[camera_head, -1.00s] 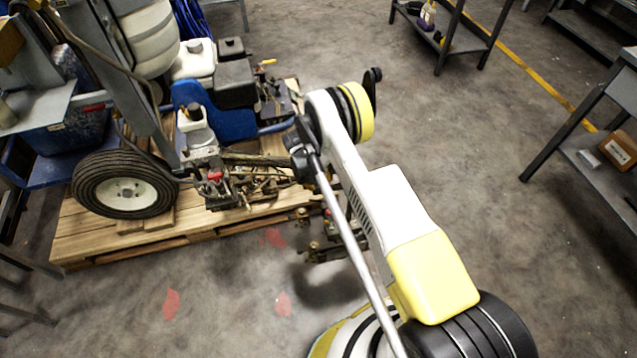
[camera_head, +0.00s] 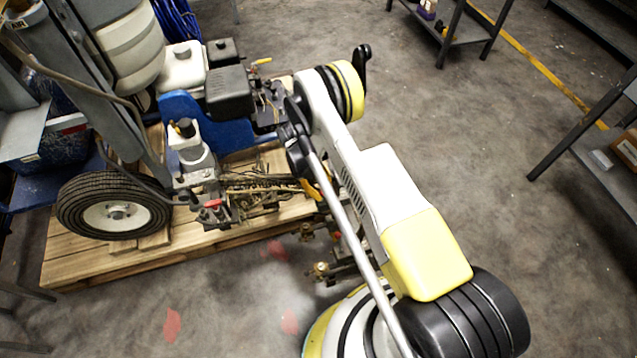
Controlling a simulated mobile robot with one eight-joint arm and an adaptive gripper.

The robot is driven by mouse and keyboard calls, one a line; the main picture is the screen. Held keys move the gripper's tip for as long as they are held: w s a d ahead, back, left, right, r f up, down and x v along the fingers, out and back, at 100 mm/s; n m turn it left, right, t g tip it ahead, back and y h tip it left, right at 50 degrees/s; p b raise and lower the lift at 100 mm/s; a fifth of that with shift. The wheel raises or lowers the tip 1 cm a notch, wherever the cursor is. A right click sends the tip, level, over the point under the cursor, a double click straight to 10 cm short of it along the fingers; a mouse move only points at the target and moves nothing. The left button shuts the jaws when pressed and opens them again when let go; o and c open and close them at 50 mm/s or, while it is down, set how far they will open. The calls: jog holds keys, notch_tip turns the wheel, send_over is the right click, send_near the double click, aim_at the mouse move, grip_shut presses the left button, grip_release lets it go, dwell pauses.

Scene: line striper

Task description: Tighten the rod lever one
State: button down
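The line striper stands on a wooden pallet (camera_head: 95,262) at the left. Its blue frame (camera_head: 235,135), black wheel (camera_head: 115,205) and a cluster of thin rods and fittings (camera_head: 255,190) are visible. Metal fittings with small brass and red parts (camera_head: 322,268) stick out past the pallet's right front edge, partly behind my arm. I cannot tell which part is rod lever one. My white and yellow arm reaches up from the bottom right. Dark parts (camera_head: 297,140) and a small orange-yellow piece beside the rods may belong to my gripper; its fingertips are not clear, nor whether it holds anything.
A grey shelf (camera_head: 465,40) stands at the top right. Another grey table (camera_head: 600,125) with a box on its lower shelf is at the right edge. The concrete floor between my arm and these is clear. Red marks lie on the floor before the pallet.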

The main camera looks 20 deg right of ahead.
jog(key=shift+s, duration=0.1)
jog(key=c, duration=1.3)
grip_release()
jog(key=shift+s+r, duration=0.1)
jog(key=v, duration=1.2)
